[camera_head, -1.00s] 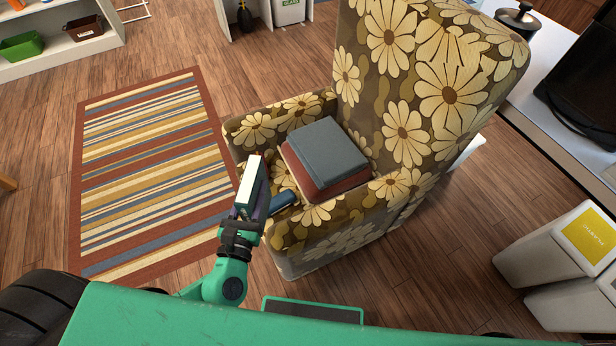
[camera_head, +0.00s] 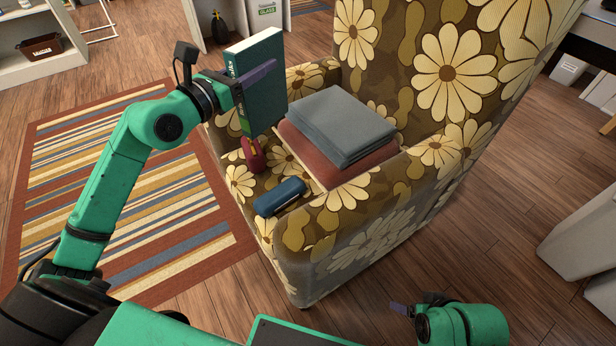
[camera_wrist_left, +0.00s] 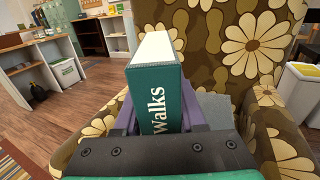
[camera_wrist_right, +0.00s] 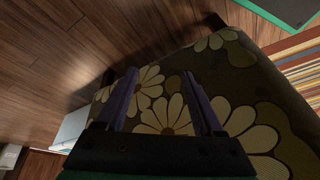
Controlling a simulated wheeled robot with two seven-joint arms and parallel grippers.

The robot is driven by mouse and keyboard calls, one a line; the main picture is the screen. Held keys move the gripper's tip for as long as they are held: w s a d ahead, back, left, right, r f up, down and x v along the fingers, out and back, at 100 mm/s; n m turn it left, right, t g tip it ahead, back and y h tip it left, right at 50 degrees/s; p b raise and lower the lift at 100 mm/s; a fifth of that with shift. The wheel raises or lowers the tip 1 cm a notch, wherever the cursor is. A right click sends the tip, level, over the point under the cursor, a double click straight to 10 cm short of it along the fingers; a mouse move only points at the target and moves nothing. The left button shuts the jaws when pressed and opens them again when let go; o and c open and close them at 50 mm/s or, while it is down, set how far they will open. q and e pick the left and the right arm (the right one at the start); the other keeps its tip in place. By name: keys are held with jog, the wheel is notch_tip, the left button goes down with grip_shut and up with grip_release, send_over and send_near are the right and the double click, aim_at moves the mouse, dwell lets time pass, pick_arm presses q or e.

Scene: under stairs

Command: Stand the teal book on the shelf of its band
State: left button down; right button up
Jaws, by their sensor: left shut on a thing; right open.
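The teal book (camera_head: 262,92) is upright in my left gripper (camera_head: 258,76), above the seat of the flowered armchair. In the left wrist view the book (camera_wrist_left: 157,98) stands between the fingers, its spine toward the camera reading "Walks" and its pale page edge on top. My left gripper is shut on it. My right gripper (camera_head: 400,308) is low at the front of the chair. In the right wrist view its fingers (camera_wrist_right: 163,95) are apart with nothing between them, facing the flowered fabric. White shelving (camera_head: 40,65) shows at the upper left; no band marking is readable.
A striped rug (camera_head: 150,225) lies left. White bins (camera_head: 590,230) stand right.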

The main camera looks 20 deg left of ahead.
aim_at(264, 116)
pick_arm(q)
notch_tip(264, 116, down, 9)
jog(key=b, duration=0.4)
jog(key=shift+r, duration=0.15)
notch_tip(264, 116, down, 3)
jog(key=shift+f+b, duration=0.15)
jog(key=shift+b, duration=1.1)
notch_tip(264, 116, down, 8)
jog(key=b, duration=0.5)
pick_arm(e)
jog(key=w+a+f+m+t+y, duration=0.1)
jog(key=w+a+f+t+y, duration=0.3)
jog(key=a+f+t, duration=0.5)
notch_tip(264, 116, down, 4)
jog(key=shift+a+r+y, duration=0.25)
jog(key=shift+a+y, duration=0.15)
jog(key=shift+a, duration=0.65)
jog(key=shift+w+r, duration=0.1)
jog(key=shift+w, duration=0.1)
pick_arm(q)
jog(key=c, duration=0.6)
grip_release()
jog(key=shift+s, duration=0.1)
pick_arm(e)
jog(key=shift+w+r, duration=0.1)
pick_arm(q)
jog(key=shift+o, duration=0.6)
